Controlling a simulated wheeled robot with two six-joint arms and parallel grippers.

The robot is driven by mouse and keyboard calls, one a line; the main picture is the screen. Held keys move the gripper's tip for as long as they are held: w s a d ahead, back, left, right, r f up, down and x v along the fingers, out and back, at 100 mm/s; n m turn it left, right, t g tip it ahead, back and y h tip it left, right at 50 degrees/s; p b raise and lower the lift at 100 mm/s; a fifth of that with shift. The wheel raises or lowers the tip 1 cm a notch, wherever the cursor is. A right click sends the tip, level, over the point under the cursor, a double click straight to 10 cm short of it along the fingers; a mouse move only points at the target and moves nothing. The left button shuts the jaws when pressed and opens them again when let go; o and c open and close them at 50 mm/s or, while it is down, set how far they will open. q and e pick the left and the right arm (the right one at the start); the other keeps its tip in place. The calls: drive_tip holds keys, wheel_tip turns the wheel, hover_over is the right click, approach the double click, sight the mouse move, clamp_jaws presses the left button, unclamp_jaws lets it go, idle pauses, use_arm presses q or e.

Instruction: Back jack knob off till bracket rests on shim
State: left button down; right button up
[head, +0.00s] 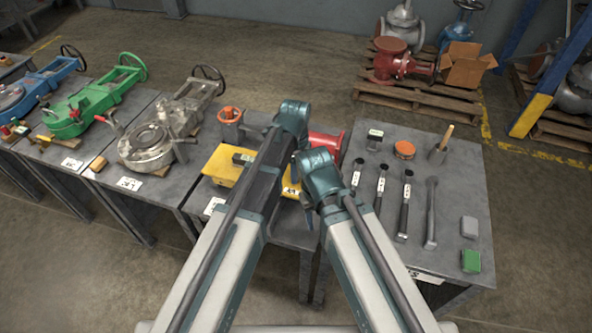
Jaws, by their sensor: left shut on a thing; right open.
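A red flanged part (326,141) shows behind my arms. My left gripper (292,122) is over this bench, above the plate's right side. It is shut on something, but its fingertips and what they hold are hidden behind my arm. My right gripper (309,215) is lower and nearer, open, by the plate's right front edge. I cannot make out the jack knob, bracket or shim. My arms cover most of that area.
An orange-topped pot (230,117) stands behind the plate. Grey (151,147) and green (70,117) valves are on the left benches.

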use_arm(q)
drive_tip(key=n, duration=0.5)
drive_tip(key=shift+n, duration=0.4)
drive_tip(key=n, duration=1.2)
drive_tip(key=shift+s+d+n, duration=0.1)
drive_tip(key=shift+n, duration=0.2)
drive_tip(key=n, duration=1)
drive_tip(key=shift+d+n, duration=0.1)
drive_tip(key=shift+n, duration=0.3)
drive_tip(key=n, duration=1)
drive_tip(key=shift+n, duration=0.4)
drive_tip(key=n, duration=0.5)
drive_tip(key=shift+w+n, duration=0.2)
drive_tip(key=shift+n, duration=0.2)
drive_tip(key=shift+n, duration=0.3)
